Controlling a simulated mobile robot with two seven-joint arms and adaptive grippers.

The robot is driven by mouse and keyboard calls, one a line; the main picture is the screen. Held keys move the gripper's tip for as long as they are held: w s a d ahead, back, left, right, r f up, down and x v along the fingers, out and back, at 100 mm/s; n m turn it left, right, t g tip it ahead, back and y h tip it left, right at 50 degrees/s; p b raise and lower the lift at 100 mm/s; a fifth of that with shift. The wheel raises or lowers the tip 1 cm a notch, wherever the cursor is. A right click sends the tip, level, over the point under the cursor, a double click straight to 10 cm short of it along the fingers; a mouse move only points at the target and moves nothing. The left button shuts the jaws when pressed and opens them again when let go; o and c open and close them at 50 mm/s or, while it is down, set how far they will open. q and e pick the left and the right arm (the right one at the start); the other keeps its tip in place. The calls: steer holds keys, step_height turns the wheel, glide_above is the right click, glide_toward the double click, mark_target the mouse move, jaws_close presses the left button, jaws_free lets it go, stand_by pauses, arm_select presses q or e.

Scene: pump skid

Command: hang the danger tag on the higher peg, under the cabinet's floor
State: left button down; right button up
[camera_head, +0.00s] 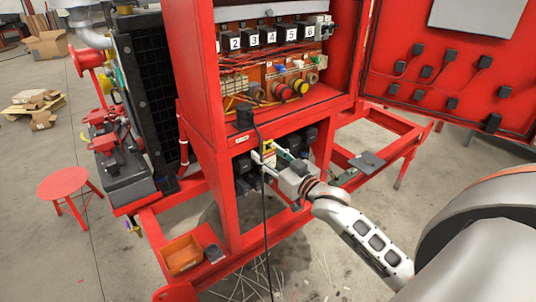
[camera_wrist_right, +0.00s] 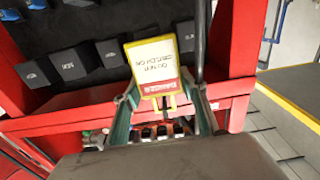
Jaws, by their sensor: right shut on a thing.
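The danger tag (camera_wrist_right: 152,62) is a yellow-edged white card with a red DANGER band, its print upside down in the right wrist view. My right gripper (camera_wrist_right: 161,100) is shut on the band end of the tag, between its teal fingers. In the head view the right gripper (camera_head: 270,155) is at the opening below the red cabinet (camera_head: 197,75), with a bit of the yellow tag (camera_head: 268,147) showing. I cannot make out either peg. My left gripper is not in view.
A black cable (camera_head: 264,215) hangs from the cabinet front beside my right gripper. Dark blocks (camera_head: 242,165) fill the space under the cabinet. The red skid frame (camera_head: 215,268) carries an orange bin (camera_head: 182,254). A red stool (camera_head: 63,183) stands at left.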

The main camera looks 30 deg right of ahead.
steer(key=o, duration=1.2)
steer(key=s, duration=0.8)
steer(key=s+d, duration=0.1)
steer(key=s, duration=0.3)
steer(key=s+a+f+n+g, duration=0.1)
steer(key=s+a+f, duration=0.4)
steer(key=f, duration=0.5)
steer(key=s+a+f+n+g, duration=0.1)
steer(key=s+a+f+g, duration=0.3)
steer(key=f, duration=0.7)
steer(key=s+a+f+n+g, duration=0.1)
steer(key=s+a+f+g, duration=0.1)
steer(key=s+a+f, duration=0.4)
steer(key=shift+s+a+f+g+y, duration=0.1)
steer(key=shift+a+f+y, duration=0.05)
steer(key=shift+f, duration=0.75)
steer(key=shift+s+a+f+g+y, duration=0.1)
steer(key=shift+s+f, duration=0.05)
steer(key=shift+f, duration=0.7)
steer(key=shift+s+a+f+g+y, duration=0.1)
steer(key=shift+a+f+y, duration=0.05)
steer(key=shift+f, duration=0.75)
